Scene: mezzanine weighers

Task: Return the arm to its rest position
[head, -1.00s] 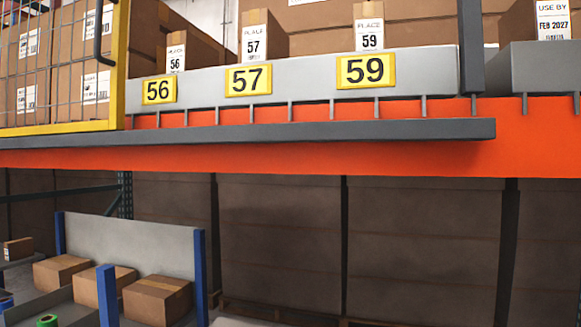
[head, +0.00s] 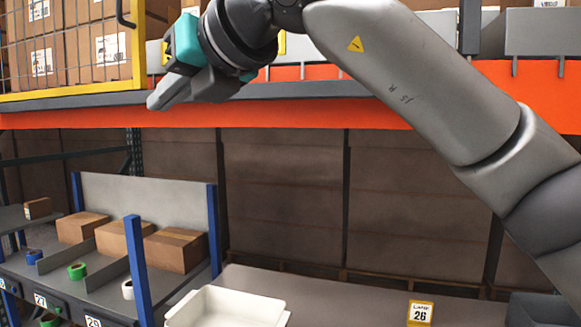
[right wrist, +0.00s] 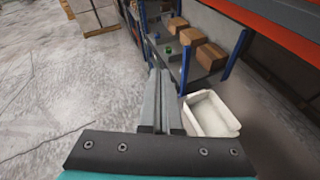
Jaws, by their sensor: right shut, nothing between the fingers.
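My right arm comes in from the right in the head view and crosses in front of the orange shelf beam. Its gripper (head: 178,92) is at the upper left, level with the beam and near the yellow mesh gate. In the right wrist view my right gripper (right wrist: 158,75) has its two fingers together, with nothing between them. The fingers point toward the floor and the lower rack. My left gripper is not in view.
An orange beam (head: 345,98) spans the upper level, with a yellow mesh gate (head: 138,55) at left. Below are an empty white tray (head: 236,306), a yellow 26 label (head: 420,313) and a blue-post rack (head: 137,270) with cartons (head: 175,250) and tape rolls. Open floor (right wrist: 60,110) lies at left.

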